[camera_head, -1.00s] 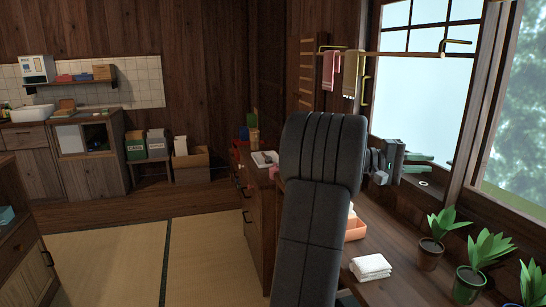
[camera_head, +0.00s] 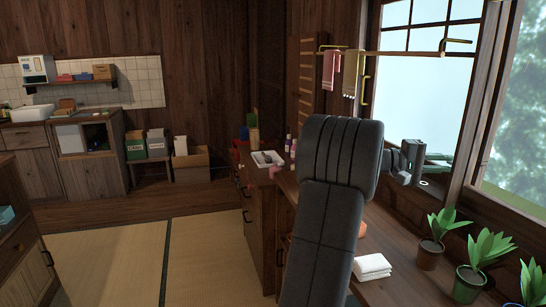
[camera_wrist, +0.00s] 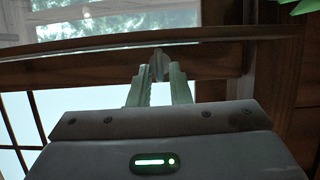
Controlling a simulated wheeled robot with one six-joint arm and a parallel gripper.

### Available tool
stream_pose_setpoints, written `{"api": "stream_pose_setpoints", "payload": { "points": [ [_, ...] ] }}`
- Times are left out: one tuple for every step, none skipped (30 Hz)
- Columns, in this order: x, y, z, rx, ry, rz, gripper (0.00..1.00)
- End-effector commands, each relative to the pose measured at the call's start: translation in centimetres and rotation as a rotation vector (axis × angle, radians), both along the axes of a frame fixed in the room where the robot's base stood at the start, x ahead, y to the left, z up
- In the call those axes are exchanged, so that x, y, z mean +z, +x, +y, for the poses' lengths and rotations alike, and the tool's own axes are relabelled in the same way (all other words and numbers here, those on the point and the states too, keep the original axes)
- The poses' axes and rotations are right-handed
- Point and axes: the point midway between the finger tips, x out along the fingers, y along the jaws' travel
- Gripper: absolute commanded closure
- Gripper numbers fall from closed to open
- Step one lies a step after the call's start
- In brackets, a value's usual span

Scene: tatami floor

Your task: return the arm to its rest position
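My gripper (camera_head: 440,160) is at the right of the head view, beside the window and above the wooden counter (camera_head: 400,283). Its green fingers point right, toward the window frame. My dark arm link stands in front of the counter and hides part of it. In the wrist view, the gripper (camera_wrist: 159,75) shows two green fingers with a gap between them. Beyond the fingertips are the wooden window frame (camera_wrist: 75,72) and bright glass.
Potted plants (camera_head: 432,253) stand along the counter's right side, below the gripper. A folded white towel (camera_head: 371,267) lies near the counter's front. A rail (camera_head: 400,53) with hanging cloths (camera_head: 331,70) crosses above. Tatami floor (camera_head: 110,265) is clear at left.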

Motion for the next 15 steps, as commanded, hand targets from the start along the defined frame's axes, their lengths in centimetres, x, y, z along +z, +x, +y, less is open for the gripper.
{"api": "stream_pose_setpoints", "payload": {
  "points": [
    [0.0,-0.2,-1.2,-0.004,0.0,-0.001,0.83],
    [0.0,-0.3,-1.8,-0.004,-0.001,-0.001,0.83],
    [0.2,-0.3,-2.3,-0.003,0.002,-0.01,0.83],
    [0.5,-0.2,-2.0,0.001,0.014,-0.049,0.83],
    [0.6,-0.2,-1.9,0.002,0.023,-0.082,0.83],
    [0.6,-0.2,-1.9,0.001,0.036,-0.125,0.83],
    [0.6,-0.2,-1.9,0.001,0.044,-0.156,0.83],
    [0.6,-0.2,-1.9,0.001,0.053,-0.185,0.83],
    [0.7,-0.2,-1.9,0.001,0.063,-0.221,0.83],
    [0.7,-0.2,-1.9,0.001,0.071,-0.246,0.83],
    [0.6,-0.2,-1.9,0.001,0.078,-0.271,0.83],
    [0.6,-0.2,-1.9,0.001,0.086,-0.299,0.83],
    [0.6,-0.2,-1.9,0.001,0.092,-0.318,0.83],
    [0.6,-0.3,-1.9,0.0,0.097,-0.337,0.83],
    [0.6,-0.3,-1.9,0.0,0.103,-0.357,0.83]
  ]
}}
